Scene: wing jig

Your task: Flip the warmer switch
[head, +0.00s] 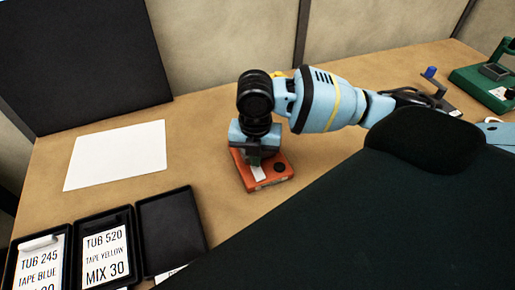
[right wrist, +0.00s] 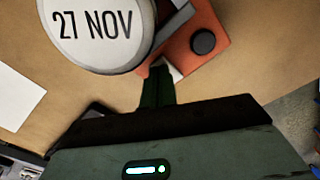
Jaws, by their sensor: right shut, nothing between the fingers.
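An orange-red base (head: 270,183) stands on the bench with a round black knob (head: 280,168) on its near right corner; I take it for the warmer. In the right wrist view the base (right wrist: 217,17) and knob (right wrist: 203,42) show at the top. A pale round top marked "27 NOV" (right wrist: 95,30) is beside the base there. My right gripper (head: 255,157) is over the base, pointing down, left of the knob. In the right wrist view its dark fingers (right wrist: 157,85) are together and empty. The arm hides the back of the base. A separate switch cannot be made out.
A white sheet (head: 117,155) and black trays (head: 172,232) lie left of the base. A black panel (head: 80,65) stands behind. A green device (head: 485,82) and a small blue-topped part (head: 430,73) stand at the right. Bare bench lies around the base's left side.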

